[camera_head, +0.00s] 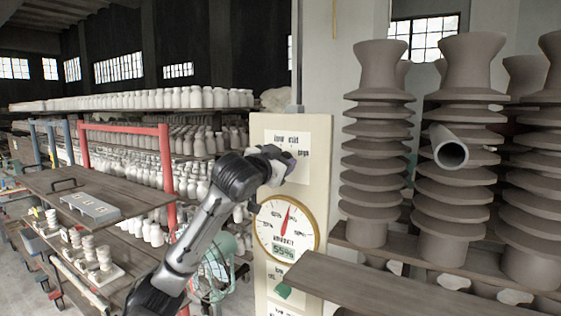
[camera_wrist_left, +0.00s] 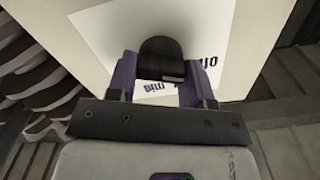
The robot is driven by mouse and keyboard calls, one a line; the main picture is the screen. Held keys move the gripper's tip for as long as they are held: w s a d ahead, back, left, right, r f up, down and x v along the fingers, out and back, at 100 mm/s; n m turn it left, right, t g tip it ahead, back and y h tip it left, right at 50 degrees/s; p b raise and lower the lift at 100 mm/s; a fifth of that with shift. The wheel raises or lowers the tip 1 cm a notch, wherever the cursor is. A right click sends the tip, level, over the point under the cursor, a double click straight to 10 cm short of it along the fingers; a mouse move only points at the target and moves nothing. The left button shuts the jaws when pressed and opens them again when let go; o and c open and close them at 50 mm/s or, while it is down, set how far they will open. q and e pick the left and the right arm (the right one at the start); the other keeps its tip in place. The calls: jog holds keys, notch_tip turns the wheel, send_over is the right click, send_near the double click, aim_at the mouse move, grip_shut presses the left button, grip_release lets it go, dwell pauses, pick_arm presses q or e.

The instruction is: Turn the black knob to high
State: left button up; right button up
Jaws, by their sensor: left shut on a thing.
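My left gripper (camera_head: 284,166) reaches up to the white label at the top of the cream control panel (camera_head: 317,145). In the left wrist view the black knob (camera_wrist_left: 161,58) sits between the two purplish fingers of the gripper (camera_wrist_left: 160,82), which are shut on it. A white label with dark print (camera_wrist_left: 110,30) lies behind the knob. The gripper hides most of the knob in the head view, and I cannot tell its setting. My right gripper is in neither view.
Below on the panel are a round humidity gauge (camera_head: 286,226) and a green knob (camera_head: 283,291). Tall ribbed clay pieces (camera_head: 376,145) stand close on the right, above a wooden board (camera_head: 365,287). Shelves of white pots (camera_head: 160,98) and a red post (camera_head: 168,170) are at left.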

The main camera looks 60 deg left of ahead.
pick_arm(q)
jog(key=shift+f+m+p, duration=0.2)
jog(key=shift+m+p, duration=4.8)
jog(key=shift+m, duration=1.7)
jog(key=shift+f+m+p, duration=0.15)
jog(key=shift+m+p, duration=4.85)
jog(key=shift+m, duration=1.7)
jog(key=o, duration=0.9)
